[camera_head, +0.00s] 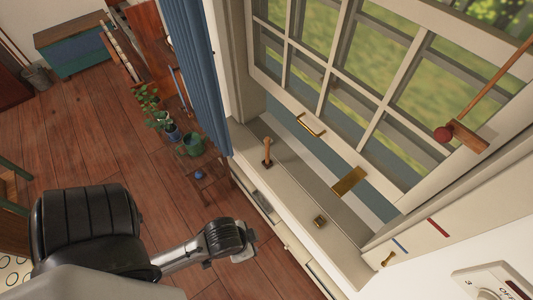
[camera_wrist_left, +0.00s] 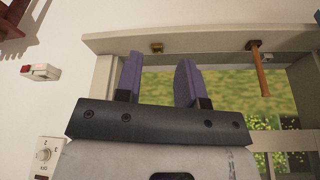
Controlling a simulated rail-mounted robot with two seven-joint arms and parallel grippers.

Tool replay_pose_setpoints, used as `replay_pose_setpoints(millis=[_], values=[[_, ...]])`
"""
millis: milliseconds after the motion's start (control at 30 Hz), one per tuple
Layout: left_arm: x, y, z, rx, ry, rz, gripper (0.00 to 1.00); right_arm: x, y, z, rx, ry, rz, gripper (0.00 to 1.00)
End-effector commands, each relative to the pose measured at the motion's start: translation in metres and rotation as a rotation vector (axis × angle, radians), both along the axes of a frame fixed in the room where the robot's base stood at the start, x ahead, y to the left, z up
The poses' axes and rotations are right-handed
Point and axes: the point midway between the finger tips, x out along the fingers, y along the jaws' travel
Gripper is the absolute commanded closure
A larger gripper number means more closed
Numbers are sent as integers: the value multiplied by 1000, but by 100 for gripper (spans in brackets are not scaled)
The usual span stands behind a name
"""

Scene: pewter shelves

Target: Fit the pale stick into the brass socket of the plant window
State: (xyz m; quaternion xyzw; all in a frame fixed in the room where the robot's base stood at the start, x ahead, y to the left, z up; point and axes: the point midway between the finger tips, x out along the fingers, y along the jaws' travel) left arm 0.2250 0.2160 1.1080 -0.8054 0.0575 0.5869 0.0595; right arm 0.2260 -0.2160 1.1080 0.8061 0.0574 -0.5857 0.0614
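The stick (camera_head: 267,150), tan and short, stands nearly upright in a dark foot on the window sill. It also shows in the left wrist view (camera_wrist_left: 260,72), where the picture is upside down. A small brass socket (camera_head: 320,221) sits on the sill nearer to me, apart from the stick; it also shows in the left wrist view (camera_wrist_left: 156,47). My left gripper (camera_wrist_left: 158,78) has its two purple fingers apart with nothing between them. In the head view my left arm ends short of the sill, its fingers not clearly visible. My right gripper is out of view.
The window sash (camera_head: 318,110) tilts over the sill, with a brass handle (camera_head: 309,126) and a brass plate (camera_head: 349,181). A blue curtain (camera_head: 197,80) hangs at left. Potted plants (camera_head: 189,145) stand beyond it. A knob panel (camera_head: 495,285) is at lower right. The sill between stick and socket is clear.

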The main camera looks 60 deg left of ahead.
Motion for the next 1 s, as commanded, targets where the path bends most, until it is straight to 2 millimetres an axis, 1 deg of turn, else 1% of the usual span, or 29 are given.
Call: replay_pose_setpoints(millis=[333, 500, 700, 767, 867, 967, 1000], values=[[2, 0, 1, -1, -4, 1, 64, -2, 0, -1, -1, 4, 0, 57], [1, 1, 1, 4, -5, -3, 48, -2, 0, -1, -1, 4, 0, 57], [1, 3, 0, 10, -3, -6, 48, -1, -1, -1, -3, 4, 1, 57], [3, 3, -2, 9, -8, -5, 48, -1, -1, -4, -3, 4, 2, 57], [18, 2, -9, 7, -45, -4, 48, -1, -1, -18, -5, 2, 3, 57], [44, 0, -17, 1, -110, -2, 48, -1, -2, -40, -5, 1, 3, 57], [56, -3, -19, -5, -141, -5, 48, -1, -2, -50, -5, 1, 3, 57]])
